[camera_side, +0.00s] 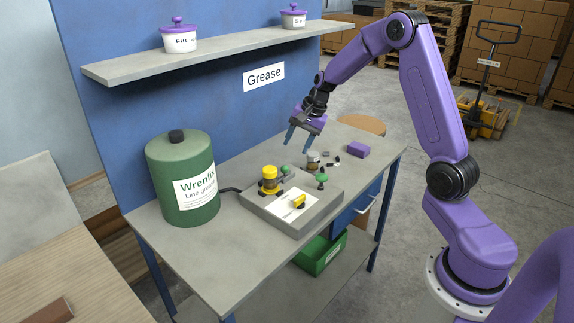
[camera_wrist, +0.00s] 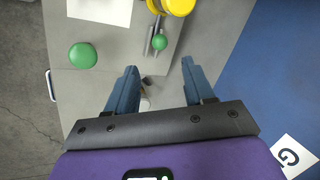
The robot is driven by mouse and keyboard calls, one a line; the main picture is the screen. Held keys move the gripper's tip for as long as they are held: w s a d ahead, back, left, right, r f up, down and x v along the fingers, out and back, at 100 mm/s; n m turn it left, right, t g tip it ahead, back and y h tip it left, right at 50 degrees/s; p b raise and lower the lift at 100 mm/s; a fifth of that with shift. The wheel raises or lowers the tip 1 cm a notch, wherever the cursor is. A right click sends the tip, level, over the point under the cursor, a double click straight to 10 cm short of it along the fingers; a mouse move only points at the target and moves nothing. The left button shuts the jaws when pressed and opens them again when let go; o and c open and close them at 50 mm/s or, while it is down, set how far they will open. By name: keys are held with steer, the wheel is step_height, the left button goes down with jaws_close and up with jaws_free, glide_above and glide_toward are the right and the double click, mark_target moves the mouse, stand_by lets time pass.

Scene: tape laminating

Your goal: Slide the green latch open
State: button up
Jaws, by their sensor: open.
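A grey fixture block (camera_side: 262,207) sits on the bench. A small green ball knob (camera_side: 284,169) stands beside a yellow-capped cylinder (camera_side: 269,175); in the wrist view the knob (camera_wrist: 160,42) is by grey rods. A larger green mushroom-shaped knob (camera_side: 321,178) stands at the block's right; it also shows in the wrist view (camera_wrist: 82,55). I cannot tell for certain which green knob is the latch. My gripper (camera_side: 301,142) is open and empty, above and behind the block. In the wrist view its fingertips (camera_wrist: 160,66) straddle the area just below the small green knob.
A large green grease drum (camera_side: 167,180) stands at the left. A small jar (camera_side: 312,160) and a purple block (camera_side: 358,149) are behind. A shelf (camera_side: 220,50) overhangs the back.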

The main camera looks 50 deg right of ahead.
mark_target(287, 167)
steer(key=x, duration=0.9)
steer(key=shift+f, duration=0.15)
